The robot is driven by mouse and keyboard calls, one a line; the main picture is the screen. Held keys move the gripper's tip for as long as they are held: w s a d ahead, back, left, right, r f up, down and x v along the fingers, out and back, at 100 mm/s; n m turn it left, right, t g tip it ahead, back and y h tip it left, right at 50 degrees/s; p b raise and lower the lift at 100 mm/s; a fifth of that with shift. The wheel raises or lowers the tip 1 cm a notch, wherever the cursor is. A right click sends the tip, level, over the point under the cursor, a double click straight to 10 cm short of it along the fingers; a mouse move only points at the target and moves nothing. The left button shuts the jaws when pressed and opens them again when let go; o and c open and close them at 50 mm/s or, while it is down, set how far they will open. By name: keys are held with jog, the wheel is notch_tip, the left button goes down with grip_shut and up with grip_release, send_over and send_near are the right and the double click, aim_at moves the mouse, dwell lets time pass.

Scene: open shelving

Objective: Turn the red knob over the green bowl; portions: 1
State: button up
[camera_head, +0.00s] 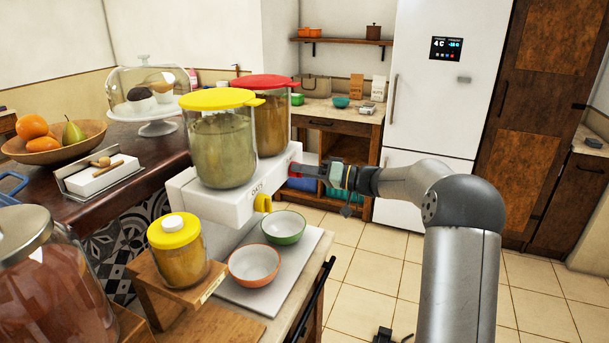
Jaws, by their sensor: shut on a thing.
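The dispenser has two clear canisters on a white base (215,203). The red-lidded canister (270,122) stands behind the yellow-lidded one (222,145). The red knob (296,168) is at the right end of the base's front, mostly hidden by my gripper (304,172). My gripper reaches in from the right and is shut on the red knob. The green bowl (284,225) stands below that end on a light tray. Its visible inside looks white and empty.
A yellow knob (263,203) sits left of the red one, above an orange-rimmed bowl (254,264). A yellow-lidded jar (178,249) stands on a wooden stand at front left. A fruit bowl (53,148) and a cake dome (147,96) are behind. The tiled floor is open to the right.

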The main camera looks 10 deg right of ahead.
jog(key=shift+s+f+m+t+b, duration=0.1)
jog(key=shift+m+t+b, duration=0.35)
jog(key=shift+m, duration=3.9)
jog(key=shift+f+m+t+b, duration=0.1)
jog(key=shift+m+t+b, duration=0.35)
jog(key=shift+m, duration=3.9)
jog(key=o, duration=1)
jog(key=b+v, duration=0.2)
jog(key=v, duration=1.5)
jog(key=shift+s+d, duration=0.1)
jog(key=shift+s, duration=0.15)
